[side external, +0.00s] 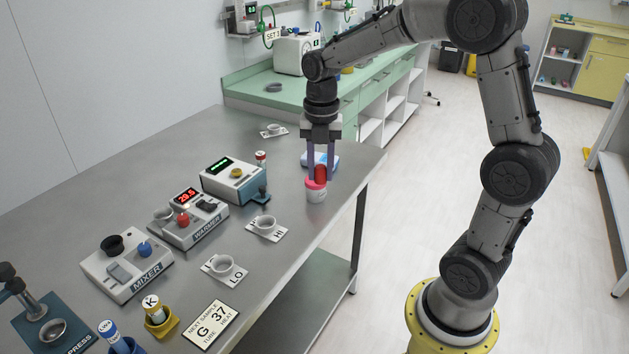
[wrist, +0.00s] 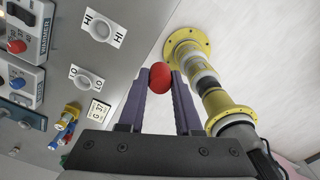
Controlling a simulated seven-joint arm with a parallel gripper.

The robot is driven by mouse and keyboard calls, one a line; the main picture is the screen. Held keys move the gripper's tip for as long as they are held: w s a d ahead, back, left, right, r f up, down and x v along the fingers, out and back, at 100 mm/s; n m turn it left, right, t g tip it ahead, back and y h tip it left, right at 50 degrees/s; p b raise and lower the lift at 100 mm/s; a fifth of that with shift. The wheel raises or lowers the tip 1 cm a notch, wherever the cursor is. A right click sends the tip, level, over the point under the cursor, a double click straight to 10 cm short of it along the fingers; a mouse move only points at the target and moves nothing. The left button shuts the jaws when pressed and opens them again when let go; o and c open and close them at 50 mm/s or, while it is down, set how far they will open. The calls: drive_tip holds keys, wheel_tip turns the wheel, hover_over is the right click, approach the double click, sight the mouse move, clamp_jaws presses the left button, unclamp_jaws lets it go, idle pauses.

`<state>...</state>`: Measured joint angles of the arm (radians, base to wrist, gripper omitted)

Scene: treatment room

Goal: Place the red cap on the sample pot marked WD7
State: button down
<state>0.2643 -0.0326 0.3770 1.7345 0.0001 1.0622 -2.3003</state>
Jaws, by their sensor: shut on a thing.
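My gripper (side external: 320,172) is shut on a red cap (side external: 321,173), held upright between its two purple fingers. The wrist view shows the red cap (wrist: 160,76) between the fingertips. The pot's marking is not readable, and the pot does not show in the wrist view.
A blue-and-white item (side external: 325,158) lies behind the fingers. A small red-topped tube (side external: 261,158) stands behind a device with a green display (side external: 232,180). The warmer (side external: 188,218), mixer (side external: 127,263) and HI (side external: 266,227) and LO (side external: 224,268) cup holders are left and nearer. The table's right edge is close.

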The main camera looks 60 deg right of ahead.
drive_tip(key=s+d+r+m, duration=0.2)
drive_tip(key=s+d, duration=0.1)
drive_tip(key=d, duration=0.3)
approach(316, 189)
drive_tip(key=shift+w+d+f, duration=0.25)
drive_tip(key=shift+d+f, duration=0.05)
drive_tip(key=shift+d, duration=0.25)
drive_tip(key=shift+w+d+f, duration=0.2)
drive_tip(key=shift+d+f, duration=0.05)
drive_tip(key=shift+d, duration=0.3)
drive_tip(key=shift+w+d+f, duration=0.1)
drive_tip(key=shift+w+f, duration=0.1)
drive_tip(key=shift+f, duration=0.85)
drive_tip(key=shift+w+d+f, duration=0.1)
drive_tip(key=shift+w+f, duration=0.05)
drive_tip(key=shift+f, duration=0.85)
drive_tip(key=shift+f, duration=0.1)
drive_tip(key=c, duration=0.6)
unclamp_jaws()
